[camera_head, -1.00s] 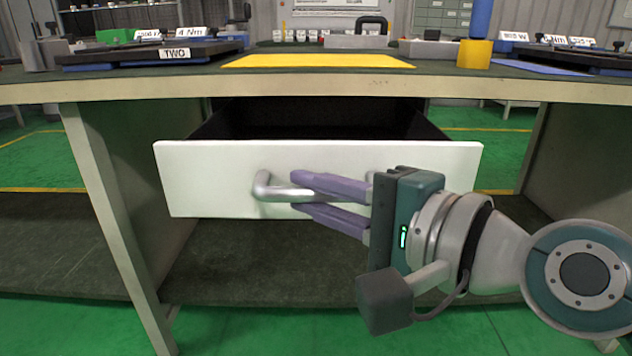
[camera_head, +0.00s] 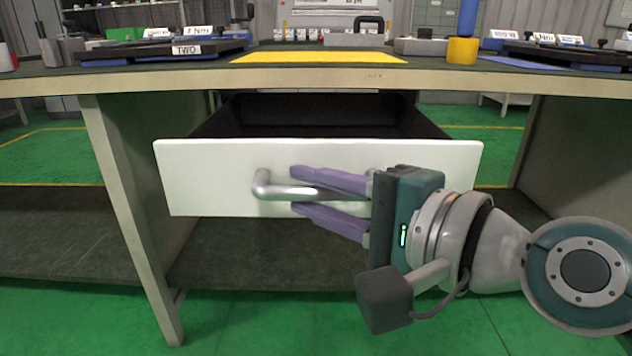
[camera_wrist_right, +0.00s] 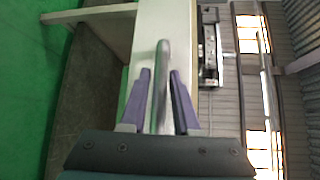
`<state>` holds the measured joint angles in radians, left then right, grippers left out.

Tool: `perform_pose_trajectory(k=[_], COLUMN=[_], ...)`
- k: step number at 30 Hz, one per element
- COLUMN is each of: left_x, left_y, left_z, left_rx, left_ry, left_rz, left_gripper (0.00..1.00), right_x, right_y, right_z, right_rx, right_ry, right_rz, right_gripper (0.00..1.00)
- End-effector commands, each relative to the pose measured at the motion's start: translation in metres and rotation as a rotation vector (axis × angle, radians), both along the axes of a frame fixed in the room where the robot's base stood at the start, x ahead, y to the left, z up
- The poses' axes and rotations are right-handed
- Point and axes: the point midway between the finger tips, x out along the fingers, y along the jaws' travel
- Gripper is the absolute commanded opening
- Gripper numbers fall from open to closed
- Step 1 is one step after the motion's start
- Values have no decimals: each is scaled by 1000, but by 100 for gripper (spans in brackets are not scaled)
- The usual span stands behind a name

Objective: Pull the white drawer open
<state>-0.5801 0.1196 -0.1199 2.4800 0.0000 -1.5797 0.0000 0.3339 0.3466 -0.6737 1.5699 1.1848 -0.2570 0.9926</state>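The white drawer (camera_head: 205,175) stands partly open under the workbench, with its dark inside showing behind the front panel. Its silver bar handle (camera_head: 262,188) runs sideways across the panel. My right gripper (camera_head: 291,188) is at the handle, with one purple finger above the bar and one below it. In the right wrist view, the handle (camera_wrist_right: 161,60) lies between the two fingers (camera_wrist_right: 160,75), with visible gaps, so the gripper is open around it. The handle's right end is partly hidden by the gripper. My left gripper is not in view.
The workbench top (camera_head: 320,78) overhangs the drawer. On it are a yellow mat (camera_head: 320,57), a yellow-and-blue cylinder (camera_head: 463,50) and dark trays with labels. A bench leg (camera_head: 135,220) stands left of the drawer. Green floor (camera_head: 300,320) is clear in front.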

Motion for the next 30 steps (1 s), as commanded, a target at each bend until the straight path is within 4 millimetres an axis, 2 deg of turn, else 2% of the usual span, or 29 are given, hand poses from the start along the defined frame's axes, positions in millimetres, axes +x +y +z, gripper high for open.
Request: perform_pose_trajectory(k=[1, 5, 14, 22, 30], left_x=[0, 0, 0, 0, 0], left_y=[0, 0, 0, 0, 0], left_z=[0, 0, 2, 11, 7], left_rx=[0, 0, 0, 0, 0], left_ry=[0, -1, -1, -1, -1], left_rz=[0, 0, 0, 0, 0], left_gripper=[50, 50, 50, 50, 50], right_x=[0, 0, -3, -37, -64], right_y=[0, 0, -4, -38, -67], right_z=[0, 0, 1, 8, 12], right_rx=[0, 1, -1, -4, -2], right_ry=[0, -1, -1, 1, -1], right_rz=[0, 0, -2, 0, -1], right_gripper=[37, 50, 50, 50, 50])
